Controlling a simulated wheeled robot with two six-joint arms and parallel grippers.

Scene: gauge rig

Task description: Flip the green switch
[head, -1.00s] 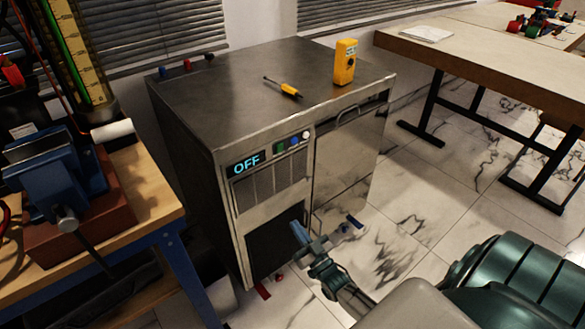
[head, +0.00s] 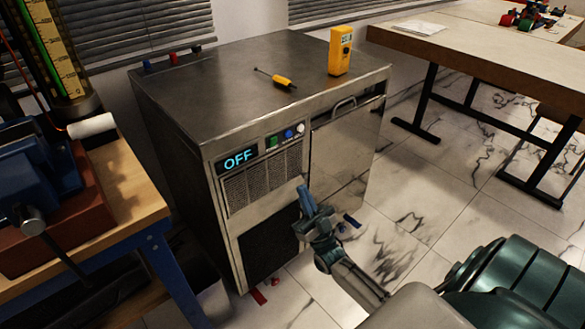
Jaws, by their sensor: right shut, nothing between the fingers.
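The green switch (head: 271,142) is a small square on the upper front panel of a metal cabinet (head: 210,95). It sits just right of a display (head: 240,158) that reads OFF. A blue button (head: 288,134) and a white one (head: 300,128) are to its right. My right gripper (head: 305,199) is shut and empty, in front of the cabinet's lower front, below and right of the green switch and apart from it. My left gripper is not in view.
A workbench (head: 138,195) with a blue vise (head: 30,175) stands at left. A wooden table (head: 460,55) stands at right. The tiled floor between is mostly clear.

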